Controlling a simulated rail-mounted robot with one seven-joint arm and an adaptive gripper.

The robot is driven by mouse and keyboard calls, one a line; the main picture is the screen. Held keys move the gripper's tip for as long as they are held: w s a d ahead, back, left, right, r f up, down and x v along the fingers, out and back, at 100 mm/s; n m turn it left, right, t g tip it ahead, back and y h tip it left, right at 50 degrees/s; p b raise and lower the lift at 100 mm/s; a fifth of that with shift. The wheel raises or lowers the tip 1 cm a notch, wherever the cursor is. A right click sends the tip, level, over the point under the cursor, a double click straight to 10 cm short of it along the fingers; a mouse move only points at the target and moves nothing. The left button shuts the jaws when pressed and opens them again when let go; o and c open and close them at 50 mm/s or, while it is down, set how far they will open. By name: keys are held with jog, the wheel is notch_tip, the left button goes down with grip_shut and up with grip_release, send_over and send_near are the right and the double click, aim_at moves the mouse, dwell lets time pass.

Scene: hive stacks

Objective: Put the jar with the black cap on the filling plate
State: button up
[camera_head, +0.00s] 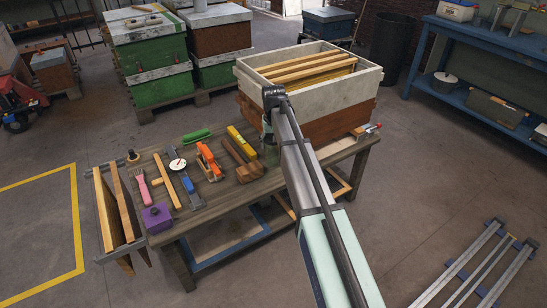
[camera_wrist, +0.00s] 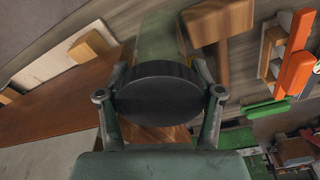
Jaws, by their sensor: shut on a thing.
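The jar with the black cap is between my fingers; its dark round cap (camera_wrist: 157,92) fills the middle of the wrist view. Its greenish clear body (camera_wrist: 163,42) extends beyond the cap. My gripper (camera_wrist: 160,75) is shut on the jar, one finger on each side. In the head view my gripper (camera_head: 267,128) is at the workbench (camera_head: 225,205), in front of the hive box; my arm hides most of the jar there. I cannot tell whether the jar touches the bench. I cannot clearly identify the filling plate; a small white disc (camera_head: 177,164) lies among the tools.
An open hive box (camera_head: 340,95) with wooden frames stands at the bench's back right. A wooden mallet (camera_head: 243,163), a yellow block (camera_head: 241,140), an orange tool (camera_head: 208,160), a green brush (camera_head: 197,135) and a purple block (camera_head: 156,218) lie left of my gripper.

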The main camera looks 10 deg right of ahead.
aim_at(273, 156)
notch_tip(273, 156, down, 2)
jog(key=shift+s+a, duration=0.1)
jog(key=shift+a, duration=0.05)
notch_tip(273, 156, down, 5)
jog(key=shift+r+b, duration=0.15)
jog(key=shift+b, duration=0.35)
jog(key=shift+w+d, duration=0.2)
jog(key=shift+d, duration=0.15)
jog(key=shift+f, duration=0.2)
jog(key=o, duration=1.4)
jog(key=shift+f, duration=0.1)
